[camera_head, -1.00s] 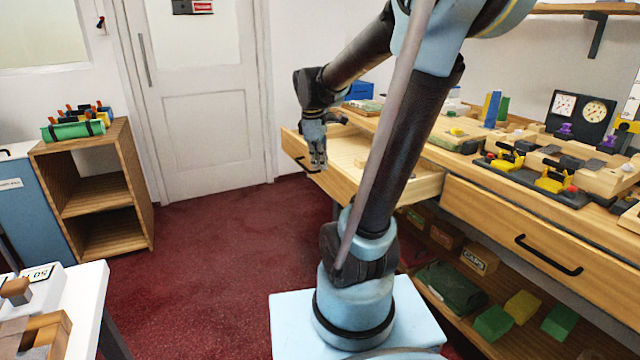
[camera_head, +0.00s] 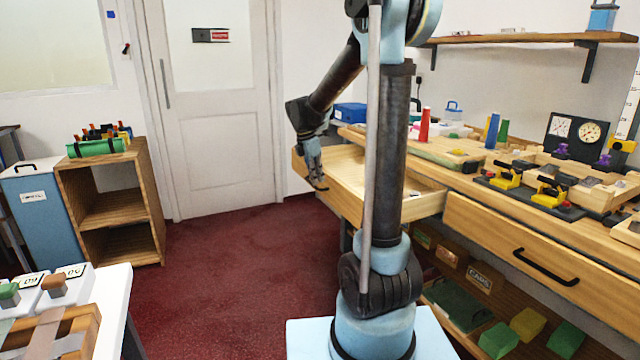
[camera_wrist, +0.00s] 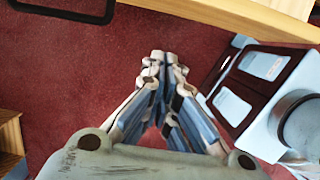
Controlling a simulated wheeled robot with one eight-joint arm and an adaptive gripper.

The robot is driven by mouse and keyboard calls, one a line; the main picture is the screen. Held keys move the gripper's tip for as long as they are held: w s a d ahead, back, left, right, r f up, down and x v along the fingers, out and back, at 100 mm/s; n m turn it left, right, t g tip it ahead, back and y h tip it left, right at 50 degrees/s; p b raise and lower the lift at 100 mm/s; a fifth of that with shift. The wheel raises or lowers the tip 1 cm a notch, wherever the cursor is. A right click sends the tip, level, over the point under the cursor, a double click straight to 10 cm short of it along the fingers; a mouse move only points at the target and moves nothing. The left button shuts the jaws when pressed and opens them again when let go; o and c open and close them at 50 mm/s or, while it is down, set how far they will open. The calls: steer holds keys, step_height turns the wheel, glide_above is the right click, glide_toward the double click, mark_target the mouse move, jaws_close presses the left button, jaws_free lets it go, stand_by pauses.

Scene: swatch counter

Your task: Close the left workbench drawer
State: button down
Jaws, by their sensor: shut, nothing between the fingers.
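The left workbench drawer (camera_head: 345,197) is light wood and stands pulled out from the bench in the head view, left of and partly behind my arm. Its inside shows from above, with a small item near its back right corner. My gripper (camera_head: 322,187) is shut and empty, in front of the drawer's front panel near its left part. It hides the drawer's handle in the head view. A black bar handle (camera_wrist: 68,12) shows at the top left. Contact cannot be told.
The right drawer (camera_head: 520,235) is shut, with a black handle (camera_head: 545,267). The bench top (camera_head: 455,178) holds fixtures and blocks. A wooden shelf unit (camera_head: 110,205) stands left; a white table (camera_head: 112,290) is at the front left. Red floor (camera_head: 225,260) is clear between.

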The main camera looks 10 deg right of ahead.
steer(key=w+d+f, duration=0.1)
steer(key=d+f, duration=0.4)
steer(key=f, duration=0.3)
steer(key=shift+w, duration=0.35)
steer(key=shift+d, duration=0.1)
